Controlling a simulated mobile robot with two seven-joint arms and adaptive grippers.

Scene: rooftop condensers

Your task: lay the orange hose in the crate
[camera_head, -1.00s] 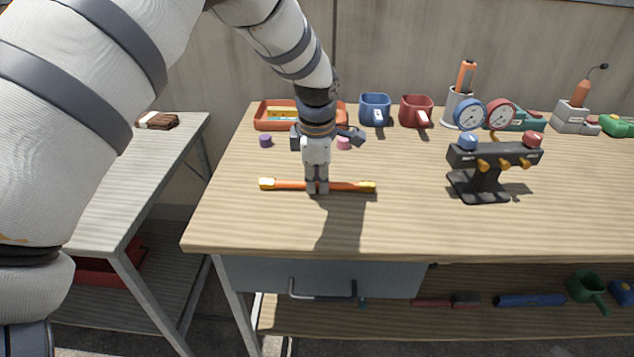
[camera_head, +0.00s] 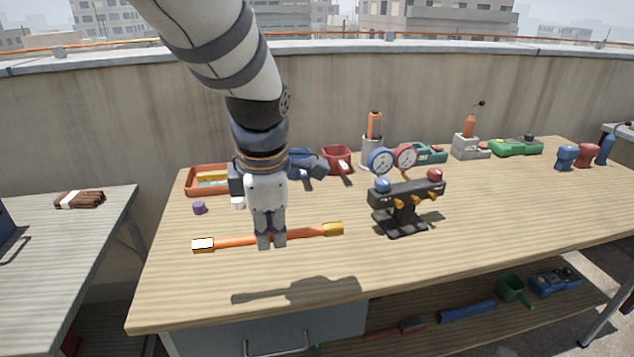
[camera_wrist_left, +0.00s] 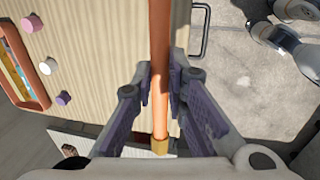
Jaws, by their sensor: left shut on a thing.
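The orange hose (camera_head: 225,242) has yellow end fittings and is straight. My left gripper (camera_head: 271,240) is shut on it near its middle and holds it above the workbench, with its shadow on the top below. In the left wrist view the hose (camera_wrist_left: 160,60) runs between the two fingers (camera_wrist_left: 165,90), with one yellow end (camera_wrist_left: 160,146) showing. No crate shows for certain; a dark blue thing (camera_head: 6,232) is cut off at the left edge, on the side bench. My right gripper is not in the head view.
A manifold stand (camera_head: 402,205) with gauges (camera_head: 381,161) stands right of the hose. A brown bundle (camera_head: 80,200) lies on the side bench (camera_head: 75,240). The workbench front is clear.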

